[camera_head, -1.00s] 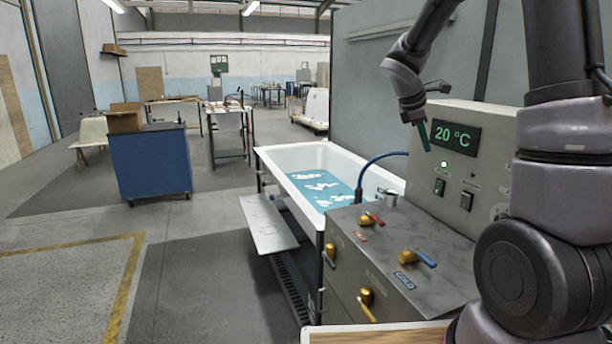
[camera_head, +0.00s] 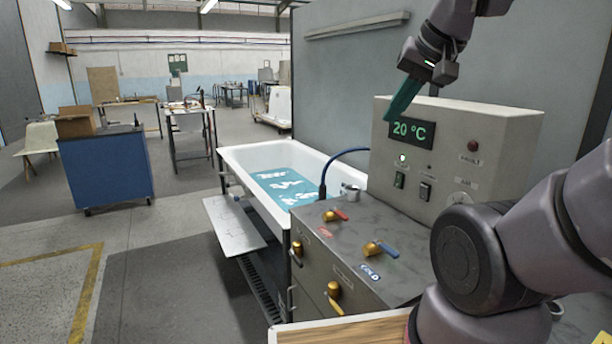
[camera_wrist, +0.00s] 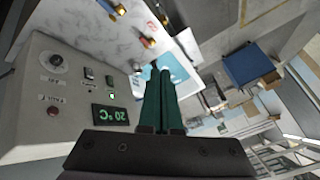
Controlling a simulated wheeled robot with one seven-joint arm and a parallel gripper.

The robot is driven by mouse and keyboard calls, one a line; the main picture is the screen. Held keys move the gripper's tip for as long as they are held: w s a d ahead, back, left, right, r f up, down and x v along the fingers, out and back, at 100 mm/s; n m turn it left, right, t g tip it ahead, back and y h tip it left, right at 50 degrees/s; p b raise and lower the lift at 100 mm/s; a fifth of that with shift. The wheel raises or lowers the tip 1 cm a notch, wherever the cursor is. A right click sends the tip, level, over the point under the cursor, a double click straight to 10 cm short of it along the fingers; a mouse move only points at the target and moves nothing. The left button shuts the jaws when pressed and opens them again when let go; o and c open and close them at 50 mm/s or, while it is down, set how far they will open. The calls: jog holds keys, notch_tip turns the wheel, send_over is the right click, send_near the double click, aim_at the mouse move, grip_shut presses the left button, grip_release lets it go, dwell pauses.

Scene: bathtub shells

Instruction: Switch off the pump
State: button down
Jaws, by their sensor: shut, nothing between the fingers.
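The grey control panel (camera_head: 480,135) shows a green "20 °C" display (camera_head: 411,132). I cannot read which label says pump.
Gold valves with a red handle (camera_head: 334,215) and a blue handle (camera_head: 380,249) stand on the metal cabinet below the panel. A blue hose (camera_head: 333,162) runs into the white bathtub (camera_head: 235,155) of water. A red button (camera_head: 473,146) sits at the panel's right.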

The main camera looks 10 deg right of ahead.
jog(key=w+d+f+n+g+h, duration=0.2)
jog(key=w+d+f+n, duration=0.1)
jog(key=w+n, duration=0.4)
jog(key=w+d+f+n+g+h, duration=0.25)
jog(key=w+d+n, duration=0.2)
jog(key=w, duration=0.45)
jog(key=n+h, duration=0.5)
jog(key=n, duration=1)
send_near(396, 187)
notch_tip(396, 187, down, 4)
jog(key=shift+w+d+f+y, duration=0.1)
jog(key=shift+w+d, duration=0.15)
jog(key=shift+d, duration=0.35)
jog(key=shift+w+d+f+y, duration=0.1)
jog(key=shift+w+d, duration=0.1)
jog(key=shift+d, duration=0.4)
jog(key=shift+w+d+y, duration=0.1)
jog(key=shift+w+d, duration=0.15)
jog(key=shift+d, duration=0.35)
